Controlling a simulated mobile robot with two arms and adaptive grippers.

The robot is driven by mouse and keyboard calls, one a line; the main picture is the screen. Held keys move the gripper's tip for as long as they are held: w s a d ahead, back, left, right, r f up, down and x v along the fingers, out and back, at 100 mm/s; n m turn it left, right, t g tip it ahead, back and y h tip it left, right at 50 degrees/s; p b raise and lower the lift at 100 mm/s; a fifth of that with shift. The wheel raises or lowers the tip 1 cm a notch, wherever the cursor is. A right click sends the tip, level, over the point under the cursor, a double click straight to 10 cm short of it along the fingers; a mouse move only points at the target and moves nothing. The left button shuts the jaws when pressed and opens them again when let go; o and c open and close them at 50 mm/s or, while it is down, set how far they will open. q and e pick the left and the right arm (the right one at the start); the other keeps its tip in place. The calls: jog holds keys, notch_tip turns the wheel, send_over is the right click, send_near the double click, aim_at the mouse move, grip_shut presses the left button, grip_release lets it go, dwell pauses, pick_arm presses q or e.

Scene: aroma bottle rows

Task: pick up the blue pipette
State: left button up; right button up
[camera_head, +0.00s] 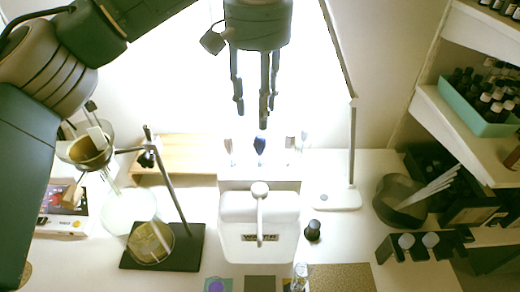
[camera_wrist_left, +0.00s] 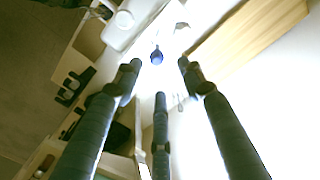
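The blue pipette (camera_head: 260,144) stands upright with its dark blue bulb on top, in a row at the back of the white unit in the middle of the table. In the left wrist view its blue bulb (camera_wrist_left: 156,56) shows just beyond the fingertips, between the two upper fingers. My left gripper (camera_head: 255,110) hangs above it, fingers pointing down, apart from it. In the left wrist view the left gripper's three dark fingers (camera_wrist_left: 159,76) are spread with nothing between them. The pipette's lower part is washed out by glare. My right gripper is not in view.
Paler pipettes (camera_head: 228,145) stand beside the blue one. A lamp post (camera_head: 352,150) rises right; a metal stand (camera_head: 172,185) with glassware is left. Shelves (camera_head: 460,130) with bottles line the right.

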aim_at(260, 136)
pick_arm(q)
notch_tip(260, 136, down, 2)
jog(key=shift+s+f, duration=0.1)
jog(key=shift+s, duration=0.05)
jog(key=shift+f+p, duration=0.3)
jog(key=shift+f, duration=0.35)
notch_tip(260, 136, down, 4)
jog(key=shift+d+r+p, duration=0.15)
jog(key=shift+r+p, duration=0.05)
jog(key=shift+p, duration=0.45)
jog(key=shift+f, duration=0.45)
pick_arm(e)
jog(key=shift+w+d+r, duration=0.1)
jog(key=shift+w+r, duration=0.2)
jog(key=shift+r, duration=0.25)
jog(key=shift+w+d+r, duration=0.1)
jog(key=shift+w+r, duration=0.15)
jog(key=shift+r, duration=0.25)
pick_arm(q)
jog(key=c, duration=0.7)
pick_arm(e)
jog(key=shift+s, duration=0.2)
